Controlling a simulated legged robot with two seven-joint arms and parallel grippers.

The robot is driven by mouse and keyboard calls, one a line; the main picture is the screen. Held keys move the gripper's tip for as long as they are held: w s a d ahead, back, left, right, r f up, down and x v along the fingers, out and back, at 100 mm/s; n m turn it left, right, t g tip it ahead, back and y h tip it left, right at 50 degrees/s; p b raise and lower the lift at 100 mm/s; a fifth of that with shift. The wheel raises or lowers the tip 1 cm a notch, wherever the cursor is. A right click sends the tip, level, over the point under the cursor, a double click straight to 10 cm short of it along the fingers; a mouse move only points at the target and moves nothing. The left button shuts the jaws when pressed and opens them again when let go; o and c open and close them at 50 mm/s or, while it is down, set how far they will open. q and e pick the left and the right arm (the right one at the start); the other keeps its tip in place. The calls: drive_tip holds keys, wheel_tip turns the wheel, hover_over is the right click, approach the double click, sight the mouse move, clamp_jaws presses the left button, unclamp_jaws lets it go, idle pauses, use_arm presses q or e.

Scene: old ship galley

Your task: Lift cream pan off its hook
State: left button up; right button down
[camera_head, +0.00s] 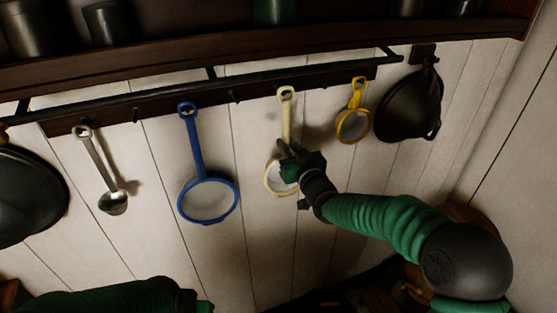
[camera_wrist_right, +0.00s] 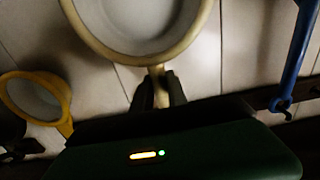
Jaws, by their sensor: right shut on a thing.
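The cream pan (camera_head: 286,118) hangs upright against the white plank wall, its handle's holed end up at the dark hook rail. I cannot tell whether the hook is still through the hole. My right gripper (camera_head: 287,152) is shut on the lower handle, just above the bowl, and hides part of the pan. In the right wrist view the cream pan's rim (camera_wrist_right: 185,42) fills the top, and the handle runs between the two dark fingers of the right gripper (camera_wrist_right: 158,90). My left arm shows at the bottom left of the head view; its fingers are out of frame.
A blue-rimmed pan (camera_head: 193,145) and a metal ladle (camera_head: 113,203) hang to the left. A small yellow pan (camera_head: 356,95) and a black pan (camera_head: 405,108) hang to the right. A dark shelf (camera_head: 170,55) and bar run above. Bare wall separates the cream and blue pans.

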drive_tip(key=shift+b+v, duration=0.45)
drive_tip(key=shift+v, duration=1.1)
drive_tip(key=shift+r, duration=0.1)
drive_tip(key=shift+s+d, duration=0.1)
drive_tip(key=shift+s, duration=0.1)
drive_tip(key=b+v, duration=0.2)
drive_tip(key=v, duration=0.3)
drive_tip(key=shift+s+d, duration=0.1)
drive_tip(key=shift+s, duration=0.2)
drive_tip(key=shift+w, duration=0.1)
